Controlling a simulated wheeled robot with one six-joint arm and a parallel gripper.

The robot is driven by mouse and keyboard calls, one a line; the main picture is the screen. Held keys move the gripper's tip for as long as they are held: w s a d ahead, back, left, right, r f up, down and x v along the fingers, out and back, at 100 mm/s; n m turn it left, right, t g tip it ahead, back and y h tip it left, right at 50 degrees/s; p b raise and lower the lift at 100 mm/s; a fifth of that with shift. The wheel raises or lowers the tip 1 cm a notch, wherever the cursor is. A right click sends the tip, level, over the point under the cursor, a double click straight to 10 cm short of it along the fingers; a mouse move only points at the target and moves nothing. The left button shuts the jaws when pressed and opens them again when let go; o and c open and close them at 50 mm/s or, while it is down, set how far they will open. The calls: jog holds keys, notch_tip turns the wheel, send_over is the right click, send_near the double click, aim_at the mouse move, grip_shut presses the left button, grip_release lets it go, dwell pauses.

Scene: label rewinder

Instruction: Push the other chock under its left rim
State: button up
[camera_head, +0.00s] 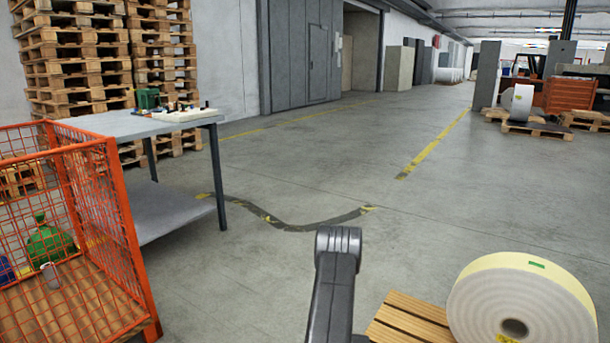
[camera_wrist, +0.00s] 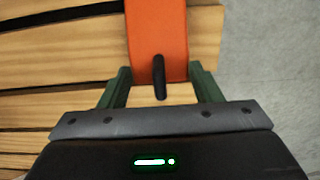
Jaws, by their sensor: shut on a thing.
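In the wrist view an orange chock (camera_wrist: 157,35) with a dark peg-like piece (camera_wrist: 160,78) lies over the pale wooden boards. My gripper (camera_wrist: 161,74) is shut on it, one green finger on each side. The chock's far end runs out of the top of the frame. In the head view a large pale roll (camera_head: 522,306) with a yellowish rim and a dark core hole stands on a wooden pallet (camera_head: 410,322) at the lower right. My gripper is outside that view; the roll's underside is cut off by the lower edge.
An orange mesh cage (camera_head: 125,225) with green and blue items inside stands at the left. A grey table (camera_head: 130,122) with small items is behind it. Dark tape (camera_head: 290,226) marks the floor. Pallet stacks (camera_head: 75,60) stand back left. Open floor lies ahead.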

jog(key=shift+r+p, duration=1.4)
jog(key=shift+r, duration=1.85)
jog(key=w+a+r+n, duration=0.2)
jog(key=a+r, duration=0.2)
jog(key=r, duration=0.5)
jog(key=w+a+r+n, duration=0.2)
jog(key=a+r, duration=0.2)
jog(key=r, duration=0.4)
jog(key=w+a+r+n, duration=0.2)
jog(key=a+r, duration=0.2)
jog(key=r, duration=0.5)
jog(key=s+a+r+p, duration=0.2)
jog(key=s+r+p, duration=0.1)
jog(key=r+p, duration=1.8)
jog(key=p, duration=0.6)
jog(key=shift+a+n+p, duration=0.2)
jog(key=shift+n+p, duration=0.1)
jog(key=shift+n, duration=0.1)
jog(key=shift+s+f, duration=0.1)
